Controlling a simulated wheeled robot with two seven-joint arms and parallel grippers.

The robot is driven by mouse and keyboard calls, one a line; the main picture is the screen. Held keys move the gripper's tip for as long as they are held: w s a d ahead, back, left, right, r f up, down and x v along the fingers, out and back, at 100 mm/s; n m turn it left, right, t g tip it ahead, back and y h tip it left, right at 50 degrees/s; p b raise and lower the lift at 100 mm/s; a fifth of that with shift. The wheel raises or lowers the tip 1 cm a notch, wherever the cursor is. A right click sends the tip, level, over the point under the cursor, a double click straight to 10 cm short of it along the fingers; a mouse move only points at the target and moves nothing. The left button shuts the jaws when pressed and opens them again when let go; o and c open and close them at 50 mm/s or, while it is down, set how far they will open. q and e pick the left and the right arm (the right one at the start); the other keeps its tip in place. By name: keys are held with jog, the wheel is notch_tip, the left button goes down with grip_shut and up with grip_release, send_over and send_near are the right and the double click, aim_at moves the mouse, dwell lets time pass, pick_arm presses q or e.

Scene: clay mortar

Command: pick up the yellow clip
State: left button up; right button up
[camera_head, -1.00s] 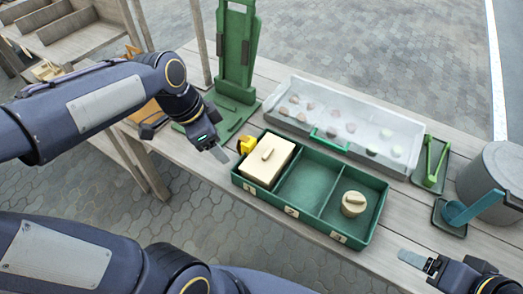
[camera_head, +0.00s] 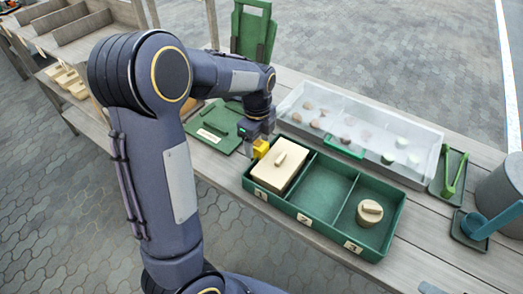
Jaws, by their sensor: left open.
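The yellow clip (camera_head: 261,148) sits at the back left corner of the green three-compartment tray (camera_head: 327,239), beside compartment 1. My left gripper (camera_head: 256,142) points down right at the clip and is open. Its fingers are largely hidden, and I cannot tell whether they touch the clip. Only a grey fingertip of my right gripper (camera_head: 430,288) shows at the bottom edge, so its opening is not visible.
Compartment 1 holds a rectangular cream block (camera_head: 279,166) with a handle. Compartment 2 is empty; compartment 3 holds a round cream piece (camera_head: 370,212). Behind stands a white tray (camera_head: 425,140) of small stones. A green stand (camera_head: 254,32) rises behind my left arm.

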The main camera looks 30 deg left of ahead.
pick_arm(q)
jog(key=shift+f, duration=0.55)
jog(key=c, duration=1)
jog(key=shift+o, duration=0.2)
jog(key=shift+r, duration=0.1)
